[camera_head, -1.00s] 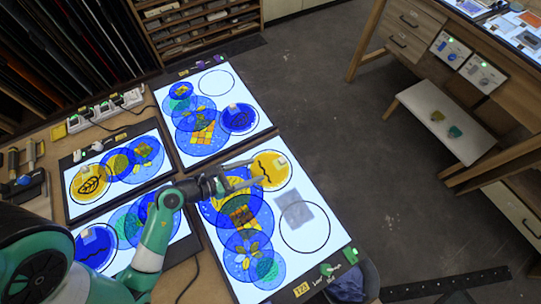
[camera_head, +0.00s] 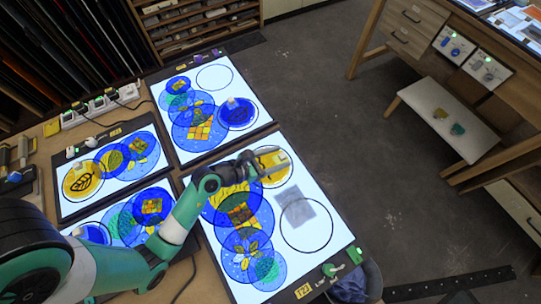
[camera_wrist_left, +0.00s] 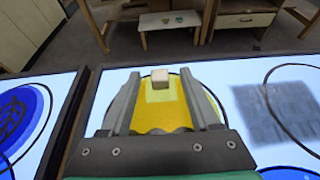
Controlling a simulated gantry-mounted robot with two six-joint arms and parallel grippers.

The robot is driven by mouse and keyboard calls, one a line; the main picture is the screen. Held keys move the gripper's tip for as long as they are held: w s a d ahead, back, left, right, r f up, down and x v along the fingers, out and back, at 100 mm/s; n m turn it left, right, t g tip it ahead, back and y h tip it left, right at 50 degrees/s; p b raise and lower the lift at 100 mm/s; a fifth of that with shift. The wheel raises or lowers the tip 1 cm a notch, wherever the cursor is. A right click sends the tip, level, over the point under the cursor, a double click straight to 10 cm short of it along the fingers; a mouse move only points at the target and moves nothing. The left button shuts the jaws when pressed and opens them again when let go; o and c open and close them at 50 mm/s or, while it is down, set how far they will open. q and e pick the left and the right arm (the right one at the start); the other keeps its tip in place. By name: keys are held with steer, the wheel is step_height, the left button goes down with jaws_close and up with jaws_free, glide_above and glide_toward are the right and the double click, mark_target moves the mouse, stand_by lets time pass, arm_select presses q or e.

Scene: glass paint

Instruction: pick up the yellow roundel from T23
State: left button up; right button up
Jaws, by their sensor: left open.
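A yellow roundel (camera_head: 272,174) lies at the top of the front right light panel (camera_head: 307,215), partly hidden by my left gripper (camera_head: 270,160). In the left wrist view the same yellow roundel (camera_wrist_left: 160,118) has a pale square knob (camera_wrist_left: 160,78) on it. The left gripper (camera_wrist_left: 160,84) is open there, its fingers on either side of the roundel's middle, with the knob just beyond and between the tips. I cannot tell the height above the glass. The panel's tag (camera_head: 303,292) is too small to read surely. My right gripper is not in view.
Several overlapping blue roundels (camera_head: 240,262) lie left on the same panel; a grey textured square (camera_head: 296,214) lies at its right, beside an empty black ring. Another yellow roundel (camera_head: 82,180) lies on the left panel. Another light panel (camera_head: 245,88) stands behind.

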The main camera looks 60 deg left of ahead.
mark_target(277, 161)
arm_select(q)
jaws_close()
steer(key=shift+r, duration=0.1)
step_height(277, 161, up, 10)
steer(key=p, duration=0.5)
